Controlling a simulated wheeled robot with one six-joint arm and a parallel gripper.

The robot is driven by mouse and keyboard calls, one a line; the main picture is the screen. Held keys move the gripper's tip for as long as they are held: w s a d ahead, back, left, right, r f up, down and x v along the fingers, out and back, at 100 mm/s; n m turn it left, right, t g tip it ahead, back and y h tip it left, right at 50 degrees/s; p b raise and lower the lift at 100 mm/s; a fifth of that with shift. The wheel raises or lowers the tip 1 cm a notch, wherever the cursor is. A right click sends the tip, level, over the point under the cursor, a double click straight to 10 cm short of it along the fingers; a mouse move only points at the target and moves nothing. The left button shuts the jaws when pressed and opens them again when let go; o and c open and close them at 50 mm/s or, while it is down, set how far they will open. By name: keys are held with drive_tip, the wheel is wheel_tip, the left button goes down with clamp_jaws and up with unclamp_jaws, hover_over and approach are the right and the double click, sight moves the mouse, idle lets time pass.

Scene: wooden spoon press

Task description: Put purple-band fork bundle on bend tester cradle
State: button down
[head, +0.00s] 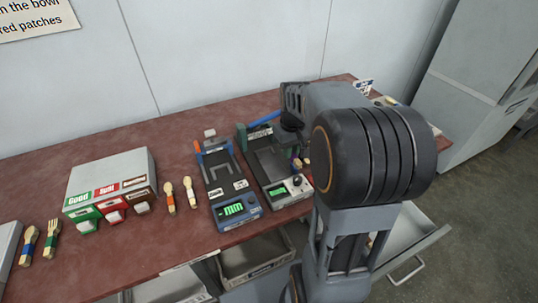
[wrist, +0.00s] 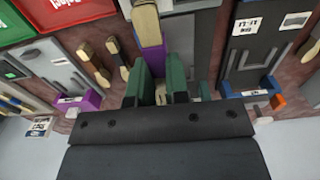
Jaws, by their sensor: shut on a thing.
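My gripper (wrist: 160,88) has green fingers and is shut on the purple-band fork bundle (wrist: 151,60). The bundle's pale wooden end points away at the top of the wrist view, and its far tip is cut off. In the head view my arm hides most of the gripper; a small purple and wooden patch (head: 297,160) shows beside it.
A sorting box (head: 112,175) with green, red and brown labels stands left of the testers. Two wooden utensils (head: 171,197) lie between them. More banded bundles (head: 51,238) lie far left. An open drawer (head: 415,240) juts out at right. Some red-brown tabletop (head: 110,265) in front is clear.

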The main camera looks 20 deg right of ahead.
drive_tip(key=w, duration=0.1)
drive_tip(key=w+f, duration=0.1)
drive_tip(key=w, duration=0.1)
drive_tip(key=w+a+f, duration=0.1)
drive_tip(key=shift+w+f, duration=0.1)
drive_tip(key=shift+w, duration=0.25)
hover_over(271, 162)
drive_tip(key=f, duration=0.5)
drive_tip(key=shift+s+f, duration=0.2)
drive_tip(key=shift+f, duration=0.1)
drive_tip(key=shift+w+a+f, duration=0.1)
drive_tip(key=shift+w+f, duration=0.05)
drive_tip(key=shift+f, duration=1.6)
drive_tip(key=shift+f, duration=0.25)
drive_tip(key=c, duration=1.1)
unclamp_jaws()
drive_tip(key=shift+r, duration=0.1)
